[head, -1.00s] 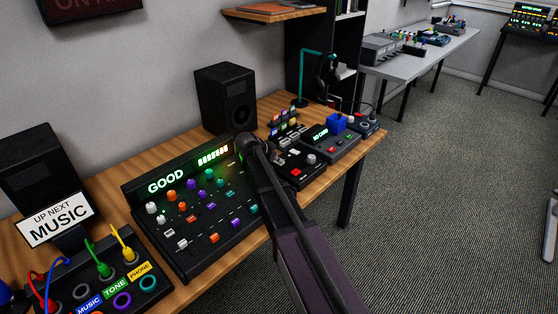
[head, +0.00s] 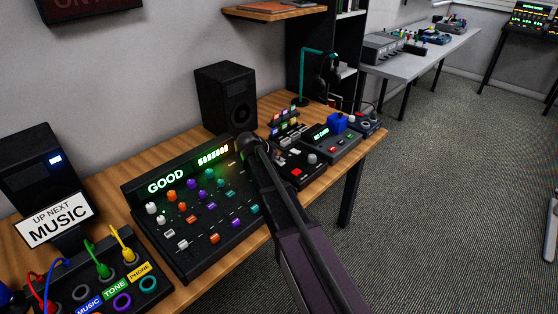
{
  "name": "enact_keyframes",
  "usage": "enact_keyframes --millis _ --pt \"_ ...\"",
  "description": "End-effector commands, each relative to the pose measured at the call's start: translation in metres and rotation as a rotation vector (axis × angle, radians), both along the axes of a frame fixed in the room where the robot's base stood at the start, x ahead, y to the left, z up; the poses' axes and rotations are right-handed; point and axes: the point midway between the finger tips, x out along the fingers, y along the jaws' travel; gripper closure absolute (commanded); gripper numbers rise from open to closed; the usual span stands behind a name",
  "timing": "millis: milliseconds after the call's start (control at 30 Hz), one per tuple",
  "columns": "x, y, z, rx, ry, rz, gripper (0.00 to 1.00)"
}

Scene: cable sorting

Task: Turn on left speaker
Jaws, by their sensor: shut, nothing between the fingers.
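The left speaker (head: 38,170) is a black box at the left end of the desk, against the wall. A small blue-white light (head: 56,159) glows on its front. The sign reading "UP NEXT MUSIC" (head: 55,220) hides its lower front. The right speaker (head: 226,98) stands further back on the desk, with no light showing. My arm (head: 290,220) reaches up from the bottom over the right side of the mixer. It ends in view at a dark joint. My gripper's fingers do not show.
The mixer (head: 190,250) has coloured knobs and a lit "GOOD" display. A patch box (head: 150,285) with red, blue, green and yellow plugs sits at front left. Small consoles (head: 335,145) fill the desk's right end.

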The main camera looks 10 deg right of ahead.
Motion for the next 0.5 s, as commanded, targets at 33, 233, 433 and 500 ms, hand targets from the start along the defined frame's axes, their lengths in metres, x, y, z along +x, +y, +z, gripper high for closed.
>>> enact_keyframes --millis 33,233,433,500 --pt "0.0022 0.0017 0.0015 0.000 0.000 0.000 1.00" --pt "0.0054 0.0050 0.0030 0.000 0.000 0.001 1.00" --pt "0.0054 0.0056 0.0029 0.000 0.000 0.001 1.00" --pt "0.0053 0.0057 0.0029 0.000 0.000 0.001 1.00"
